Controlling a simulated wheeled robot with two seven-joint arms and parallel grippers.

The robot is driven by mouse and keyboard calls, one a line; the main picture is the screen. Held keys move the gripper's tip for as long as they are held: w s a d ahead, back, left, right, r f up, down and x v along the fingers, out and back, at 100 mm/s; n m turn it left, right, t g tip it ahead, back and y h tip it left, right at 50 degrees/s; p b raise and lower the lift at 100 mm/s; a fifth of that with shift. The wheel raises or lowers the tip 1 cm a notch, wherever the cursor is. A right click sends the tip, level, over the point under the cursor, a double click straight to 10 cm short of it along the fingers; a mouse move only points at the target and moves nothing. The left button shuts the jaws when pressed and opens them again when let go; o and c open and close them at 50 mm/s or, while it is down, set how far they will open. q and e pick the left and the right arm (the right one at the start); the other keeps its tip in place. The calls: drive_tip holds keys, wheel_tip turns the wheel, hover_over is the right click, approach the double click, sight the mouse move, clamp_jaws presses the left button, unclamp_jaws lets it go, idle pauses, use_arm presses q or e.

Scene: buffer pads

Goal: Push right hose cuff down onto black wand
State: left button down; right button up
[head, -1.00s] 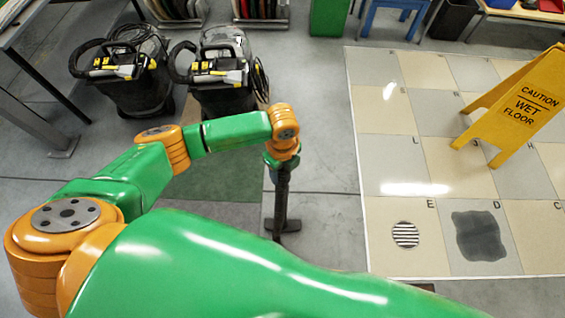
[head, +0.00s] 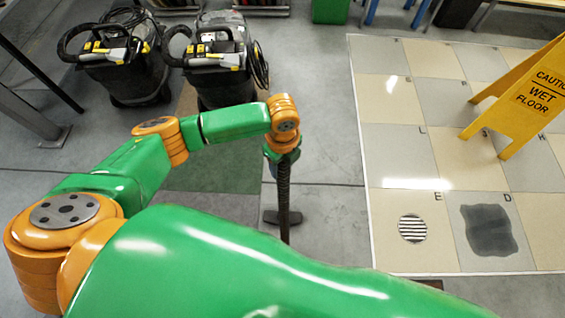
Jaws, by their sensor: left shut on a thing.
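My left gripper (head: 282,153) is at the end of the green and orange arm, in the middle of the head view. It is shut on the upper part of a dark, upright wand (head: 284,195). The wand runs down toward the floor and has a dark floor head (head: 274,216) beside its lower end. The fingers are small and partly hidden by the wrist. The right black vacuum (head: 219,78) stands behind the arm, with a dark hose (head: 259,64) at its side. I cannot make out a hose cuff. My right gripper is not in view.
A second black vacuum (head: 125,75) stands to the left. A yellow wet floor sign (head: 530,92) stands on the tiled floor (head: 395,155) at right, with a striped round patch (head: 412,228) and a dark patch (head: 488,230). A green mat (head: 215,165) lies under my arm.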

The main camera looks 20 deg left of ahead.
use_arm(q)
drive_tip(key=shift+a+f+p, duration=0.1)
drive_tip(key=shift+f+p, duration=0.2)
drive_tip(key=shift+f, duration=0.1)
idle(0.5)
drive_tip(key=shift+p, duration=0.3)
drive_tip(key=shift+f, duration=0.3)
idle(0.3)
drive_tip(key=shift+c, duration=1)
unclamp_jaws()
drive_tip(key=shift+r, duration=0.15)
